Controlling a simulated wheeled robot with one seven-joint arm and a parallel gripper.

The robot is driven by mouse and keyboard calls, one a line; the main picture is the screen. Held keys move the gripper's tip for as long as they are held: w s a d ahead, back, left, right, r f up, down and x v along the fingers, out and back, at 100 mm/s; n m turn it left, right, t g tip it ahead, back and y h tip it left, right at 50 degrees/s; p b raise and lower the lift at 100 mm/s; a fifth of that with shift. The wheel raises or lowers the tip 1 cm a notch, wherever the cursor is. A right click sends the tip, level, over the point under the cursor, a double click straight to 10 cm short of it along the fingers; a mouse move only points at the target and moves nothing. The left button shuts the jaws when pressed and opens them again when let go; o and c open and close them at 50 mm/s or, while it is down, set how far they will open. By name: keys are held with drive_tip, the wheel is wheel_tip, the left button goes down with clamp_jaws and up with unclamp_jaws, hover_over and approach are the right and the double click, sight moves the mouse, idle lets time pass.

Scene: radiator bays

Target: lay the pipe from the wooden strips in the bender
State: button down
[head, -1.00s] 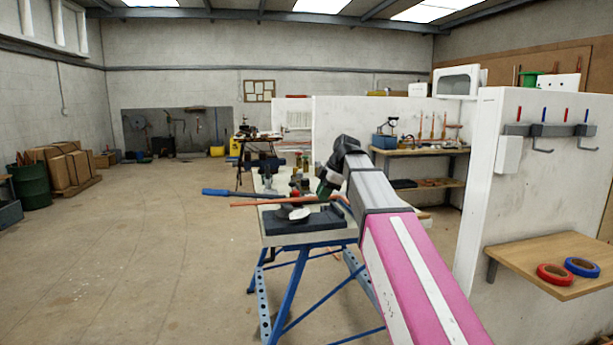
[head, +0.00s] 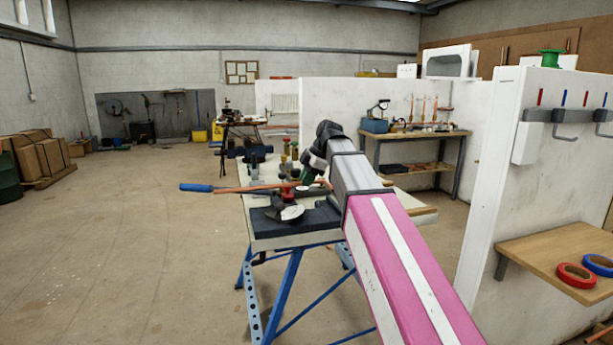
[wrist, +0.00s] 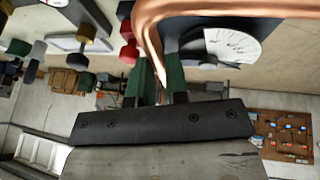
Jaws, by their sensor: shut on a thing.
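The bender stands on the workbench, with a blue-gripped handle (head: 196,188), a dark base (head: 268,224) and a white dial (head: 291,212). The dial (wrist: 232,45) is also beside the pipe in the wrist view. The copper pipe (head: 245,189) runs across above the bender, in line of sight with its handle. My gripper (head: 312,178) is shut on the pipe; in the wrist view its green fingers (wrist: 160,82) meet the pipe (wrist: 155,45), which looms large at the top. I cannot tell whether the pipe touches the bender. I cannot make out the wooden strips clearly; my arm covers part of the bench.
The blue-legged workbench (head: 285,285) holds several small tools behind the bender. A white partition with a wooden shelf (head: 550,262) bearing red tape (head: 576,276) stands close at right. The floor (head: 120,250) at left is clear.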

drive_tip(key=shift+f, duration=2.3)
drive_tip(key=shift+d+f, duration=0.1)
drive_tip(key=shift+f, duration=1.25)
drive_tip(key=c, duration=1.1)
unclamp_jaws()
drive_tip(key=shift+o, duration=0.2)
drive_tip(key=shift+r, duration=0.15)
